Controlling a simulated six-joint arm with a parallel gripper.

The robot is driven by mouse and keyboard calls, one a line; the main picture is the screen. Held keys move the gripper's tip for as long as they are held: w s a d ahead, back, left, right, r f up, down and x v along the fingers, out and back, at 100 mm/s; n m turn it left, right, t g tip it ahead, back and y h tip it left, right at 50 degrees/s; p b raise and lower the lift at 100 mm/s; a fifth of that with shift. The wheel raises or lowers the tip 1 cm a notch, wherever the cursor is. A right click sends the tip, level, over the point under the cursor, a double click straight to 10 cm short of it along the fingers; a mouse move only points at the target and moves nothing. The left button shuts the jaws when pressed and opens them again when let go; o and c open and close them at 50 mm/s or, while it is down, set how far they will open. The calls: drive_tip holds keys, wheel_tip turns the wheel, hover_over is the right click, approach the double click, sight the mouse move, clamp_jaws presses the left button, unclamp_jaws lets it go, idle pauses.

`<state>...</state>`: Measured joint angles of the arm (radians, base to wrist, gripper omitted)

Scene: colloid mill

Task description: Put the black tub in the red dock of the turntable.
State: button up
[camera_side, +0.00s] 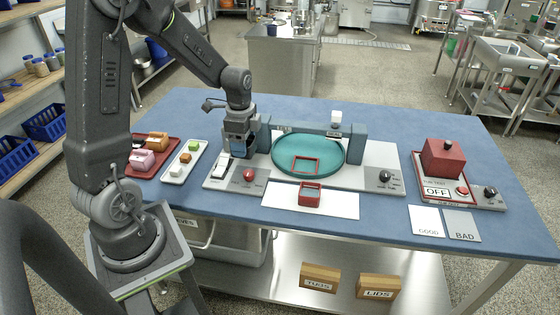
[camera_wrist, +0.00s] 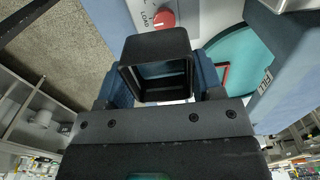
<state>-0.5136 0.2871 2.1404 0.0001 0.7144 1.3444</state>
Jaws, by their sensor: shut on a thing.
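The black tub (camera_wrist: 158,46) is an open, square-walled box between the two blue fingers of my gripper (camera_wrist: 162,72) in the wrist view. The gripper is shut on it. In the side view my gripper (camera_side: 239,146) hangs above the left end of the grey machine base, left of the turntable; the tub is hard to make out there. The teal turntable (camera_side: 335,153) carries a red square outline, the red dock (camera_side: 306,172), at its front. The dock looks empty. In the wrist view the turntable (camera_wrist: 238,48) is partly hidden, with a bit of red edge showing.
A blue-grey bridge (camera_side: 355,143) spans the turntable's back. A red knob (camera_side: 249,175) and a white rocker switch sit front left. Red and white trays lie left; a red box (camera_side: 442,158) stands right.

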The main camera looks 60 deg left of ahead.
drive_tip(key=w+d, duration=0.2)
drive_tip(key=w, duration=0.7)
hover_over(305, 167)
drive_tip(key=shift+n, duration=0.3)
wheel_tip(305, 167, down, 9)
drive_tip(key=shift+f, duration=0.15)
drive_tip(key=o, duration=0.6)
drive_tip(key=shift+f, duration=0.1)
drive_tip(key=shift+o, duration=0.2)
